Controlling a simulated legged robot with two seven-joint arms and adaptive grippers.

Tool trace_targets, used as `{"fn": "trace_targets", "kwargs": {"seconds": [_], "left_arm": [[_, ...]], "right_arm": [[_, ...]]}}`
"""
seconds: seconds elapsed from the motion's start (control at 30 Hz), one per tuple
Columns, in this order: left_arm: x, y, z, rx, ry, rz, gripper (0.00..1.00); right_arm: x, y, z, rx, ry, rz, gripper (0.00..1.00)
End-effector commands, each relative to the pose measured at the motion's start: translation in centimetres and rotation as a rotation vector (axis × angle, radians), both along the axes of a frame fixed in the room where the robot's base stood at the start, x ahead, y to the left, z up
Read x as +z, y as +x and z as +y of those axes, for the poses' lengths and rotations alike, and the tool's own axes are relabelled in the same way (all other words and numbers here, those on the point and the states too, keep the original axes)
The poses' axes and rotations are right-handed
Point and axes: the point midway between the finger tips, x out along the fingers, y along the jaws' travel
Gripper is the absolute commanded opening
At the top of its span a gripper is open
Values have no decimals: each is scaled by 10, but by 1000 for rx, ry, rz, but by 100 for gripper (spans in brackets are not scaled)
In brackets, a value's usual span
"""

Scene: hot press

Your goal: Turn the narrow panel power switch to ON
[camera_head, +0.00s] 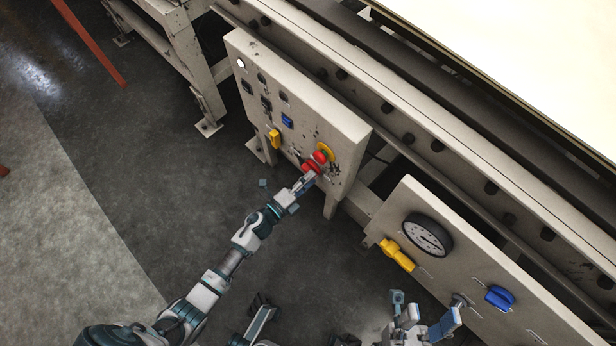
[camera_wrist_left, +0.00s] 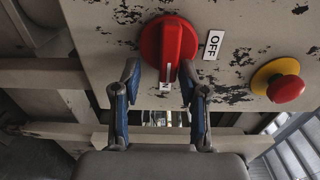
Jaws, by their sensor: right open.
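The red rotary power switch (camera_wrist_left: 168,45) is on a worn beige panel (camera_head: 345,125), and the switch also shows in the head view (camera_head: 311,164). Its handle points down in the wrist view, with a white mark at its lower end. An OFF label (camera_wrist_left: 213,45) is to its right. My left gripper (camera_wrist_left: 160,78) is open, with one finger on each side of the handle's lower end and gaps visible. In the head view my left gripper (camera_head: 304,182) partly hides the switch. My right gripper (camera_head: 425,310) is open and empty, in front of the gauge panel.
A red emergency button (camera_wrist_left: 286,88) on a yellow base sits right of the switch. Several smaller knobs, including a blue one (camera_head: 287,121), are on the same panel. A second panel (camera_head: 465,265) at right has a gauge (camera_head: 427,235), a yellow handle and a blue knob.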

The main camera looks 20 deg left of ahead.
Motion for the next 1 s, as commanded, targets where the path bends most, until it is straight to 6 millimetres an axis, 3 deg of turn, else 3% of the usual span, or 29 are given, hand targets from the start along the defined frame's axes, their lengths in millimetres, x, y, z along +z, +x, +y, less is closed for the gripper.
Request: {"fn": "trace_targets", "kwargs": {"seconds": [0.33,0.8,1.0], "left_arm": [[3,-6,5,4,-1,-5,44],[1,-94,36,2,0,-1,44],[2,-110,42,2,-2,-2,44]], "right_arm": [[0,-3,-1,-3,0,5,53],[1,-3,0,-1,0,1,53],[1,-3,0,-1,0,1,53]]}}
